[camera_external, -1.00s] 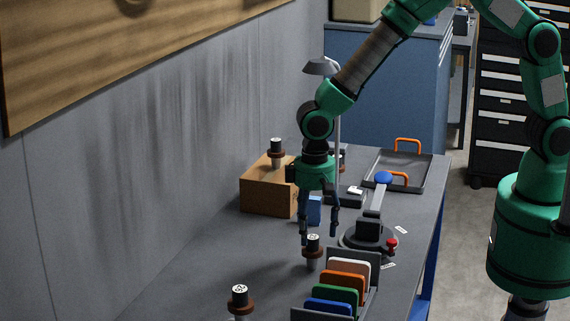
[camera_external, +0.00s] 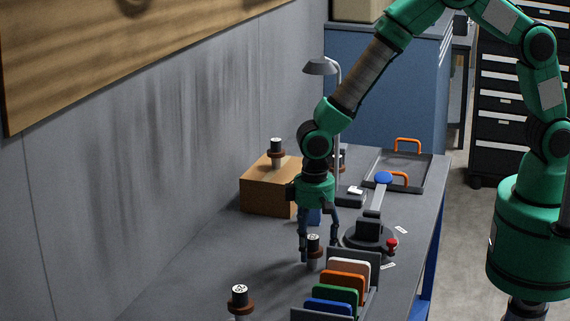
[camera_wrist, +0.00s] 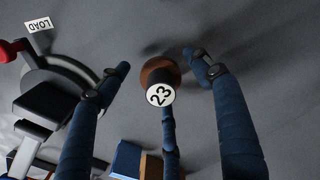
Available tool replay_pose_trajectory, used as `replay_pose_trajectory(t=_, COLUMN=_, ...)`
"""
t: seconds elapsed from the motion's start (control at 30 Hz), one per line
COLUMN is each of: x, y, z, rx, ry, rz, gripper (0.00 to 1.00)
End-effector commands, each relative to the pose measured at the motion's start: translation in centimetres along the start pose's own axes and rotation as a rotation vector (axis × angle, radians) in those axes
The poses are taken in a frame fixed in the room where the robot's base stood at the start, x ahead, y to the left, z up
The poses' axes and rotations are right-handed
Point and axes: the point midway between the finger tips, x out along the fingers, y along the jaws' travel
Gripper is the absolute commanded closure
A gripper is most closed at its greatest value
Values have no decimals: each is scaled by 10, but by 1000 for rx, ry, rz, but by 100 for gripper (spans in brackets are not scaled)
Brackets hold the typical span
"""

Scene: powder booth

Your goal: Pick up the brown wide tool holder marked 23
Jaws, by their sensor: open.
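The brown tool holder marked 23 (camera_wrist: 160,74) stands on the bench, with a brown flange and a dark top bearing a white label that reads 23. In the external view the tool holder (camera_external: 313,244) is between my fingers, its lower part partly hidden. My gripper (camera_external: 318,252) is open, pointing down over the holder. In the wrist view my gripper (camera_wrist: 163,68) has a finger on each side of the holder, with a gap visible on both sides.
Another brown holder (camera_external: 240,301) stands front left, and one (camera_external: 276,152) sits on the cardboard box (camera_external: 262,193). A rack of coloured plates (camera_external: 343,288) is close in front right. A black fixture with a blue-knobbed lever (camera_external: 371,232) is to the right.

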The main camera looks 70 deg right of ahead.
Motion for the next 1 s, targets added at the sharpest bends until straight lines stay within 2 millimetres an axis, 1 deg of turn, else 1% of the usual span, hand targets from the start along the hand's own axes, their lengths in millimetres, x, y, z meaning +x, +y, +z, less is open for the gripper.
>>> replay_pose_trajectory(t=0.03, x=0, y=0, z=0, rx=0, ry=0, rz=0, gripper=35)
replay_pose_trajectory(t=0.07, x=0, y=0, z=0, rx=0, ry=0, rz=0, gripper=39)
replay_pose_trajectory(t=0.1, x=0, y=0, z=0, rx=0, ry=0, rz=0, gripper=47)
replay_pose_trajectory(t=0.17, x=0, y=0, z=0, rx=0, ry=0, rz=0, gripper=59)
replay_pose_trajectory(t=0.2, x=0, y=0, z=0, rx=0, ry=0, rz=0, gripper=67)
replay_pose_trajectory(t=0.27, x=0, y=0, z=0, rx=0, ry=0, rz=0, gripper=79)
replay_pose_trajectory(t=0.3, x=0, y=0, z=0, rx=0, ry=0, rz=0, gripper=87)
replay_pose_trajectory(t=0.37, x=0, y=0, z=0, rx=0, ry=0, rz=0, gripper=97)
replay_pose_trajectory(t=0.63, x=-1, y=0, z=0, rx=0, ry=1, rz=-1, gripper=98)
replay_pose_trajectory(t=0.77, x=-6, y=-1, z=-1, rx=0, ry=2, rz=-1, gripper=98)
replay_pose_trajectory(t=0.87, x=-13, y=-1, z=-1, rx=0, ry=3, rz=-2, gripper=98)
replay_pose_trajectory(t=1.0, x=-28, y=-1, z=-1, rx=0, ry=2, rz=-2, gripper=98)
